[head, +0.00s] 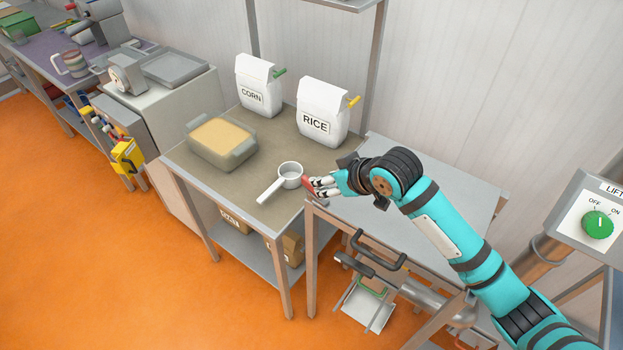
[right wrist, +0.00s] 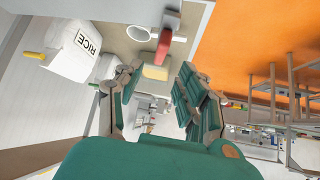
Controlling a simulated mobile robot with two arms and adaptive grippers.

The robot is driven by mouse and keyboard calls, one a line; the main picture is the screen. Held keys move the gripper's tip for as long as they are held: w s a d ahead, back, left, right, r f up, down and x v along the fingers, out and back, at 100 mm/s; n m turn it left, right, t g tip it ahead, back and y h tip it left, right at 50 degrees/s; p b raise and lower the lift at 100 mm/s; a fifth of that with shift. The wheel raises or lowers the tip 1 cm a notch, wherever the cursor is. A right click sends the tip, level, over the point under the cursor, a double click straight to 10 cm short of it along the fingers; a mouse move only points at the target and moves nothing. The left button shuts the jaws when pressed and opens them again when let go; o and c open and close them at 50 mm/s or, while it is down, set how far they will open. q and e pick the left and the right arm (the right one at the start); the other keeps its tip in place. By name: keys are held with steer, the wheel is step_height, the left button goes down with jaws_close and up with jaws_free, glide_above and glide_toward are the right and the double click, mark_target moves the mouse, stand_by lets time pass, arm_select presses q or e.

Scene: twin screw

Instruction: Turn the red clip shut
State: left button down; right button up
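The red clip (head: 307,183) shows as a small red piece at the right edge of the brown-topped table, partly hidden by my right gripper. In the right wrist view the red clip (right wrist: 163,45) is a narrow upright piece just beyond the fingertips, above a tan block (right wrist: 155,73). My right gripper (head: 320,187) reaches in from the right at the seam of two tables. In the wrist view its fingers (right wrist: 160,75) are spread, with no object visibly gripped. Contact with the clip cannot be told. My left gripper is not in view.
A white scoop (head: 290,176) lies beside the clip. The rice bag (head: 322,112) and corn bag (head: 259,85) stand behind, near a tray of yellow grain (head: 248,150). The grey table (head: 420,180) is clear. A lift panel (head: 597,222) stands at right.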

steer(key=p+x, duration=0.1)
steer(key=x, duration=0.7)
steer(key=shift+w+a+f, duration=0.1)
steer(key=shift+a+f, duration=0.05)
jaws_close()
